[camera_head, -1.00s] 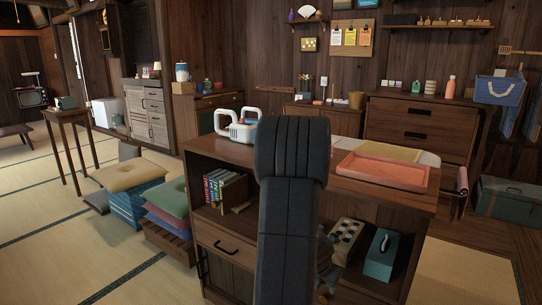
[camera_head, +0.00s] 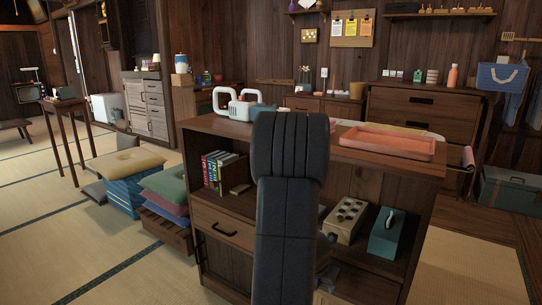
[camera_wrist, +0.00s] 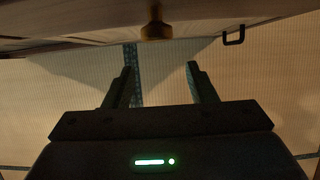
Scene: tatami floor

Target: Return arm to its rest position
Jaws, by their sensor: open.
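My arm's dark padded link stands upright in the middle of the head view, in front of a wooden cabinet (camera_head: 375,170). My gripper (camera_wrist: 162,84) shows in the wrist view with its two dark fingers apart and nothing between them. Tatami floor (camera_wrist: 75,95) with a dark border strip lies beyond the fingers. In the head view my gripper is not clearly visible, as the arm link covers much of the cabinet front.
On the cabinet are a white appliance (camera_head: 235,104) and a pink tray (camera_head: 388,141). Its shelves hold books (camera_head: 217,168) and a teal box (camera_head: 388,232). Stacked cushions (camera_head: 165,187) stand to the left. Open tatami (camera_head: 75,250) lies at lower left.

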